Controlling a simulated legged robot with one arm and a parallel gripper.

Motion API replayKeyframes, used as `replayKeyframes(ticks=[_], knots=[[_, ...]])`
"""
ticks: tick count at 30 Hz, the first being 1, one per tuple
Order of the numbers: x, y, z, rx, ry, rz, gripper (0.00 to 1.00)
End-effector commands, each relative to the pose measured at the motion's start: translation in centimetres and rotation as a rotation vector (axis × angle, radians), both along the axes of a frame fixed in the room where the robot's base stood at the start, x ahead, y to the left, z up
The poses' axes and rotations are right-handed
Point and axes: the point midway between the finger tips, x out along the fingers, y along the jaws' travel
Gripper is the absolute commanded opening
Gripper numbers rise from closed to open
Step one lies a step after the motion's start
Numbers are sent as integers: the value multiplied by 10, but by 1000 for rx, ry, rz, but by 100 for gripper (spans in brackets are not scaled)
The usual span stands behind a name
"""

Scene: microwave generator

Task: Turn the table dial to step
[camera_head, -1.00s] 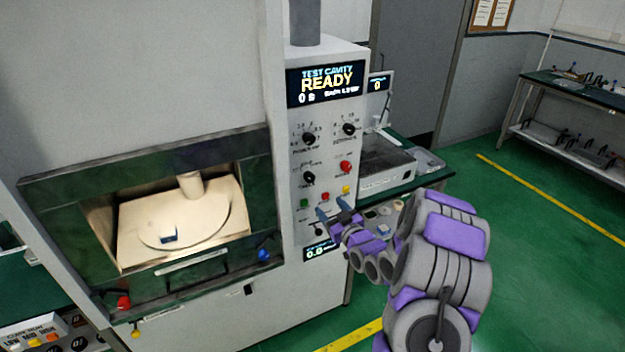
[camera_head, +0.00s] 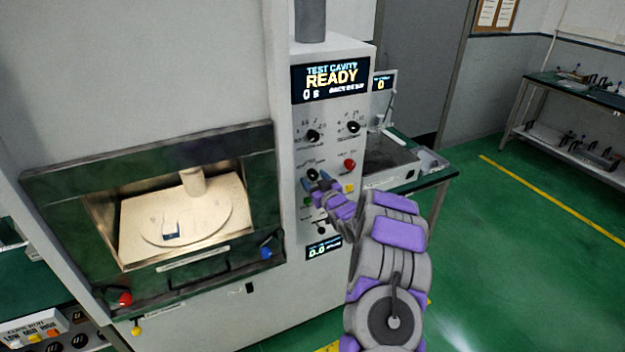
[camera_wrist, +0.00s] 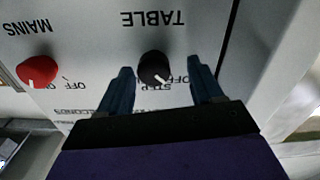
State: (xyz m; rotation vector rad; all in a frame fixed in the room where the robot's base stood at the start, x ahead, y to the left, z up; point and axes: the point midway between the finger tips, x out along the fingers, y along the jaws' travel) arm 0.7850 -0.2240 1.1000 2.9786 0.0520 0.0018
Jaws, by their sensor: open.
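The table dial (camera_wrist: 154,67) is a small black knob with a white pointer mark, on the white panel under an upside-down TABLE label in the wrist view. Its pointer slants toward the lower right, near the partly hidden STEP and OFF lettering. The dial also shows in the head view (camera_head: 312,174). My gripper (camera_wrist: 159,66) is open, with one blue finger on each side of the dial in the picture. I cannot tell whether either finger touches it. In the head view my gripper (camera_head: 318,182) is at the panel, just below the dial, and covers nearby controls.
A red MAINS knob (camera_wrist: 37,71) is left of the dial in the wrist view. Other black dials (camera_head: 353,127), a red knob (camera_head: 350,165) and a yellow button (camera_head: 348,188) are on the panel. The display (camera_head: 331,80) reads READY. The lit cavity (camera_head: 140,215) is at left.

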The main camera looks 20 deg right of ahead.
Motion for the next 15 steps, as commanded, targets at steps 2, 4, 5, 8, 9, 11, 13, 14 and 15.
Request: replayKeyframes(ticks=[2,4,5,8,9,11,13,14,15], knots=[[6,-2,0,0,-2,-1,66],[10,-1,0,1,-1,-1,66],[11,-1,0,1,0,-1,66],[14,1,1,0,1,0,66],[14,2,1,0,1,0,66],[14,3,1,-1,1,0,66],[14,4,1,-2,1,0,66],[14,5,2,-2,0,0,66],[14,5,2,-2,0,0,66]])
